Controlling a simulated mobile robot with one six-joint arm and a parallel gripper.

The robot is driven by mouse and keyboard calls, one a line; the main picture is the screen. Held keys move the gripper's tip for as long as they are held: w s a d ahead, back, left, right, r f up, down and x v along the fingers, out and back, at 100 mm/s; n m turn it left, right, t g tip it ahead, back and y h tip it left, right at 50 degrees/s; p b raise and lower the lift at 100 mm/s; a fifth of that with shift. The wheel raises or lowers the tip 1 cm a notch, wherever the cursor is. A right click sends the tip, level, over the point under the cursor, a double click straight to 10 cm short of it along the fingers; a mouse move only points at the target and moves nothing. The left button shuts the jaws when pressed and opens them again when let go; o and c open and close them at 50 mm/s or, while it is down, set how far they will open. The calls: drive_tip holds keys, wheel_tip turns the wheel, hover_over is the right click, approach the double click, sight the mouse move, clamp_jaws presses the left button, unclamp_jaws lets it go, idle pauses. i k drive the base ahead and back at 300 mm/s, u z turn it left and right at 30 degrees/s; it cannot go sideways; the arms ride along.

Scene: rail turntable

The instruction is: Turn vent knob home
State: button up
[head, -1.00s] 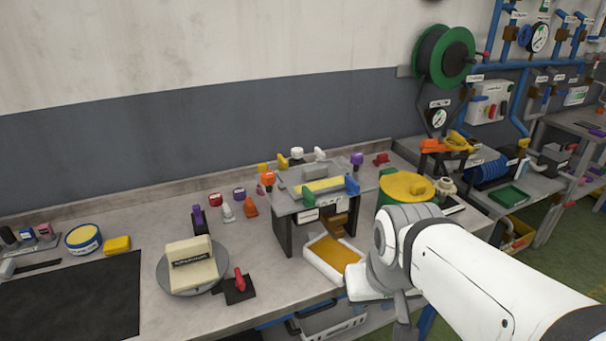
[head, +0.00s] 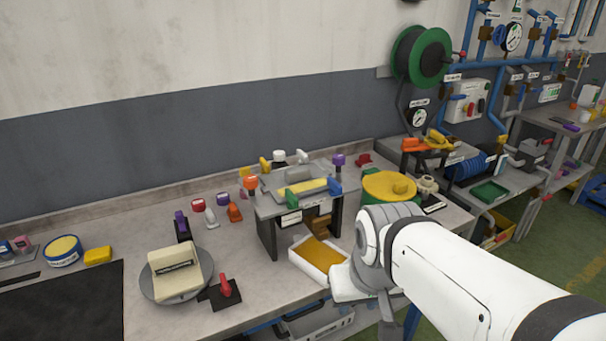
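I cannot tell which knob is the vent knob, as the labels are too small to read. A small bench fixture (head: 267,232) in the middle carries several coloured knobs and levers, among them an orange knob (head: 250,183), a white knob (head: 279,156), a purple knob (head: 338,160) and a blue lever (head: 334,186). A red handle (head: 225,287) on a dark base stands at the front left. My white arm comes in from the lower right and bends down at the bench's front edge. My gripper is not visible; the arm's lower end runs out of the bottom edge.
A white tray with orange contents (head: 299,262) sits under the fixture, close to my arm. A yellow-topped green drum (head: 384,183) stands behind my arm. A round plate (head: 146,283) holds a cream block. A hose reel (head: 403,62) and blue pipes are on the wall.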

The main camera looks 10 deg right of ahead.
sight(279, 157)
drive_tip(key=u, duration=0.05)
drive_tip(key=k, duration=1.3)
drive_tip(key=u, duration=0.3)
drive_tip(key=i, duration=1.9)
drive_tip(key=z, duration=0.9)
